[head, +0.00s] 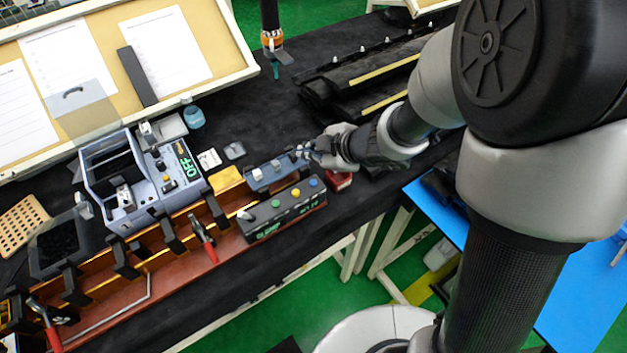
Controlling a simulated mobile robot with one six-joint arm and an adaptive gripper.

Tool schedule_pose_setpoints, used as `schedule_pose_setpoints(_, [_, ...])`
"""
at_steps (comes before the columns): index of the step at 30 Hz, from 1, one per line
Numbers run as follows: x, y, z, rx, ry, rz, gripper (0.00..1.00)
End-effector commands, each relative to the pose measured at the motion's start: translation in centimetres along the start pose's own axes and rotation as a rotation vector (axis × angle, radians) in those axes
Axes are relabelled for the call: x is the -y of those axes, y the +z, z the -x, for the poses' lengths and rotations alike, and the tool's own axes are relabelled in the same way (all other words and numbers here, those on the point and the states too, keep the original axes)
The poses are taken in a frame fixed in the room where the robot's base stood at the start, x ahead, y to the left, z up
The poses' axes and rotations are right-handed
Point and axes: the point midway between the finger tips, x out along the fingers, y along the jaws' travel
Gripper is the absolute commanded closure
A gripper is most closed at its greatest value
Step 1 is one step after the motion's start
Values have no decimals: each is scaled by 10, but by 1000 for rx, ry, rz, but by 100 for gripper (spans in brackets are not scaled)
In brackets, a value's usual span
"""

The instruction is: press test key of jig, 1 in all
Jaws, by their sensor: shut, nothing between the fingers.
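A blue-grey jig unit (165,188) stands left of centre on the black-covered bench. It has an open frame on its left and a control panel with small keys and a lit green "OFF" readout. Which key is the test key is too small to tell. My gripper (303,152) is shut and empty, at the right end of a small blue-grey block with pale parts (270,174). I cannot tell whether it touches that block. My gripper is well to the right of the jig unit's panel.
A black button box (282,210) with several coloured buttons and green lettering is in front of the block. A long brown rail (130,285) with red-handled clamps runs along the front edge. A red item (339,181) lies below my gripper. Black trim pieces (360,85) lie behind.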

Motion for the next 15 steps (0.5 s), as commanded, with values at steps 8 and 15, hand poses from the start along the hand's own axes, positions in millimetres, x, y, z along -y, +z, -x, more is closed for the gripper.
schedule_pose_setpoints(8, [16,16,-22,1,1,0,100])
schedule_pose_setpoints(15, [33,33,-45,1,1,0,100])
